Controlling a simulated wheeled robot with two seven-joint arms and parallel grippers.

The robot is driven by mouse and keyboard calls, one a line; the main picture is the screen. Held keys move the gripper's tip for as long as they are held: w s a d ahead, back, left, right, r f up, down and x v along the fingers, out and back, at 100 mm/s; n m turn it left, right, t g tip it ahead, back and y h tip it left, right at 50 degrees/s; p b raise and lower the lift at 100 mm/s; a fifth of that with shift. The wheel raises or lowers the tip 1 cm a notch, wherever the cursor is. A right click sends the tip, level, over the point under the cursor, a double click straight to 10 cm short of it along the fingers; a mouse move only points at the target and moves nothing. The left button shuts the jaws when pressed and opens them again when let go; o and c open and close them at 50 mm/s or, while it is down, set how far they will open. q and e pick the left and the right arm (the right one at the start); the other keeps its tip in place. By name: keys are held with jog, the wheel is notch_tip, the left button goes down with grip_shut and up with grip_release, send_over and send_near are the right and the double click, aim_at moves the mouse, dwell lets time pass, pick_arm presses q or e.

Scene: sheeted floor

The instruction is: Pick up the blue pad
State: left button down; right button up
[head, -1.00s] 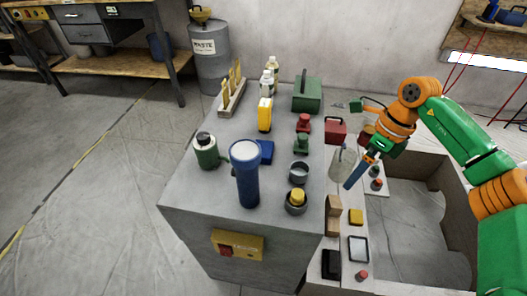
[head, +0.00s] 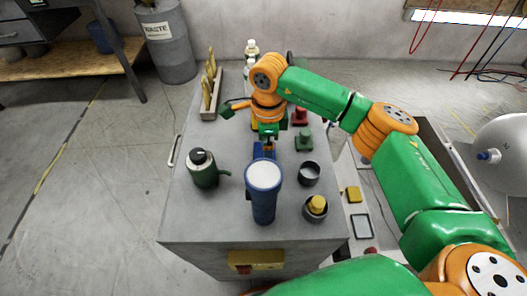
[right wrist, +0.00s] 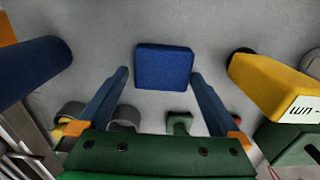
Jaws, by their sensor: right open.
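The blue pad (right wrist: 164,67) is a small rounded square lying on the grey top. In the right wrist view it lies ahead of and between the fingertips of my right gripper (right wrist: 159,74). A gap shows on each side of it, and the fingers are open and empty. In the head view my right gripper (head: 267,146) hangs over the grey worktop (head: 225,225), just behind the tall blue cylinder (head: 263,198). There the gripper and cylinder largely hide the pad. My left gripper is not in view.
In the head view a green canister (head: 202,172) stands left; a dark cup (head: 309,173) and red (head: 299,116) and green (head: 304,139) pieces stand right.

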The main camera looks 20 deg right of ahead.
jog(key=shift+w+a+f, duration=0.1)
jog(key=shift+w+f, duration=0.1)
jog(key=shift+f, duration=0.35)
jog(key=shift+r, duration=0.1)
jog(key=c, duration=1.1)
jog(key=shift+r, duration=0.25)
jog(key=r, duration=0.3)
jog(key=shift+a+b, duration=0.2)
jog(key=shift+b, duration=0.15)
jog(key=s+a+r, duration=0.1)
jog(key=a+r, duration=0.2)
jog(key=a, duration=0.1)
jog(key=s+a+r, duration=0.1)
jog(key=a+r, duration=0.2)
jog(key=a, duration=0.1)
jog(key=s+a+r, duration=0.2)
jog(key=a+r, duration=0.1)
jog(key=a, duration=0.2)
jog(key=shift+s+r, duration=0.1)
jog(key=shift+r, duration=0.15)
